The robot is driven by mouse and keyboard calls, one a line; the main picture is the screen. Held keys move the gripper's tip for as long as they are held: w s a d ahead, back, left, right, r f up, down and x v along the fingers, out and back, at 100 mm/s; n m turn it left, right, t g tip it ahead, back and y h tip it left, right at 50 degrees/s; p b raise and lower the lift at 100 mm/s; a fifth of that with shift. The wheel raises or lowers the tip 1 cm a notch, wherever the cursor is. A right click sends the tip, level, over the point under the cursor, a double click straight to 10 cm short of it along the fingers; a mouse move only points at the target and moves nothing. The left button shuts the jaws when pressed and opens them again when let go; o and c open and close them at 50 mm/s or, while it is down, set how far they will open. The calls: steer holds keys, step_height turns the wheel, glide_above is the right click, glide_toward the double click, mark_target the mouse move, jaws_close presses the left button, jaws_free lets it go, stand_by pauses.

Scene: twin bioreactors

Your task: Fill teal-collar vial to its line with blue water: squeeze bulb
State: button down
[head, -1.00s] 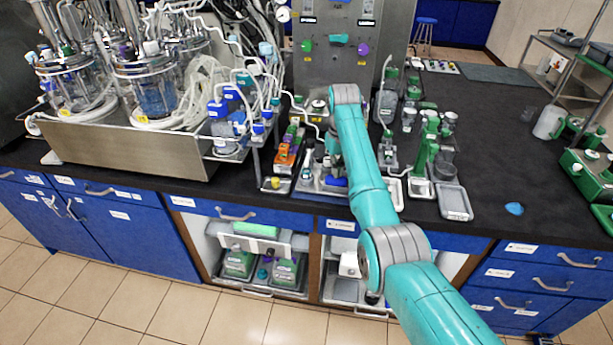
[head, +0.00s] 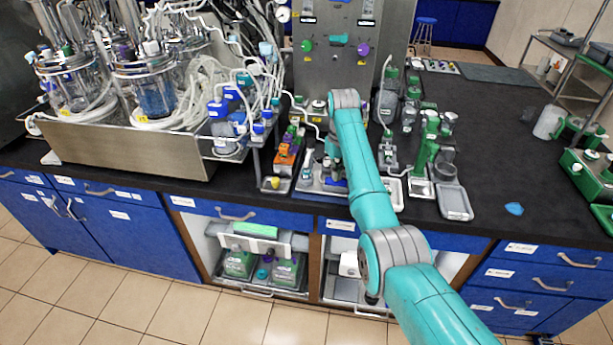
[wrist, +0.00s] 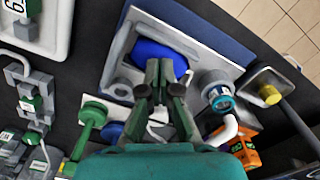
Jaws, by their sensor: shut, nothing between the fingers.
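In the wrist view, my gripper (wrist: 160,75) has its two dark green fingers close together, shut and empty. Their tips overlap the near side of the blue bulb (wrist: 150,52), which lies in a pale grey holder; I cannot tell whether they touch it. A clear vial with a teal collar (wrist: 221,100) stands in a ring to the right of the fingers. Its fill line and any water in it are too small to make out.
A yellow-capped item (wrist: 269,94) sits in a small tray right of the vial, with an orange device (wrist: 245,148) near it. Green-knobbed fittings (wrist: 93,113) stand left of the fingers. In the head view, bioreactor vessels (head: 155,90) stand left; the black bench is clearer at right.

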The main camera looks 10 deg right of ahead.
steer(key=shift+r, duration=1.55)
steer(key=shift+f, duration=1.65)
steer(key=shift+r, duration=1.6)
steer(key=shift+f, duration=0.1)
